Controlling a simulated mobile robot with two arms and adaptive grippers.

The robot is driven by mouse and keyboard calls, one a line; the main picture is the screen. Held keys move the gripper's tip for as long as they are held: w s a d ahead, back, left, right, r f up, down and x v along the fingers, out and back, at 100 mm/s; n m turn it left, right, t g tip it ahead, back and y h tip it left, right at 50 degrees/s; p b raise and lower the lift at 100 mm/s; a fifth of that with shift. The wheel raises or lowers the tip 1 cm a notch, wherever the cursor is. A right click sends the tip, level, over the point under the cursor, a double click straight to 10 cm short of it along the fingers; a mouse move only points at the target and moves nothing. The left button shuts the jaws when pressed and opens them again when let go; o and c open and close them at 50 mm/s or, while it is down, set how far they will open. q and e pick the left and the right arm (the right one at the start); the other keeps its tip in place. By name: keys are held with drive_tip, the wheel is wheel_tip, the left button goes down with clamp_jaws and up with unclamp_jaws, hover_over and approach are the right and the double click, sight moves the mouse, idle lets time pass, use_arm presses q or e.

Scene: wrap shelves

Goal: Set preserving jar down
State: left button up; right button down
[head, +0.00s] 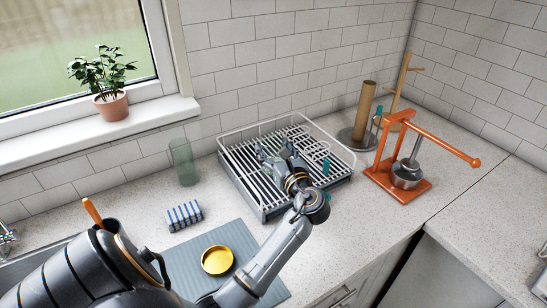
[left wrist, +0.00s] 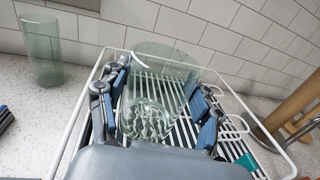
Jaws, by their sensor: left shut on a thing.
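The clear glass preserving jar (left wrist: 155,105) is between the two fingers of my left gripper (left wrist: 157,108) in the left wrist view. The gripper is shut on it. In the head view my left gripper (head: 276,156) is over the white wire dish rack (head: 240,178), and the jar is hard to make out there. The rack's bars show through the glass. I cannot tell whether the jar's base touches the bars. My right gripper is not in view.
A green-tinted glass (head: 183,162) stands left of the rack. A striped sponge (head: 184,215), a grey mat (head: 187,263) and a gold lid (head: 217,260) are in front. An orange press (head: 402,180) and a paper-roll holder (head: 363,112) stand right. Counter between rack and press is clear.

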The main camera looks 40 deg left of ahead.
sight(274, 158)
use_arm(q)
drive_tip(key=shift+w+a+f, duration=0.15)
drive_tip(key=shift+f, duration=0.05)
drive_tip(key=f, duration=0.3)
drive_tip(key=shift+w+a+p, duration=0.1)
drive_tip(key=shift+a+p, duration=0.1)
drive_tip(key=shift+p, duration=0.15)
drive_tip(key=shift+f, duration=0.25)
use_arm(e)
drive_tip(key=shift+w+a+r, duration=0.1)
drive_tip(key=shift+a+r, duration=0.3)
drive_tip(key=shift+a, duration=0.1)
use_arm(q)
drive_tip(key=shift+f, duration=0.15)
drive_tip(key=o, duration=1.3)
drive_tip(key=shift+o, duration=0.2)
drive_tip(key=shift+d, duration=0.1)
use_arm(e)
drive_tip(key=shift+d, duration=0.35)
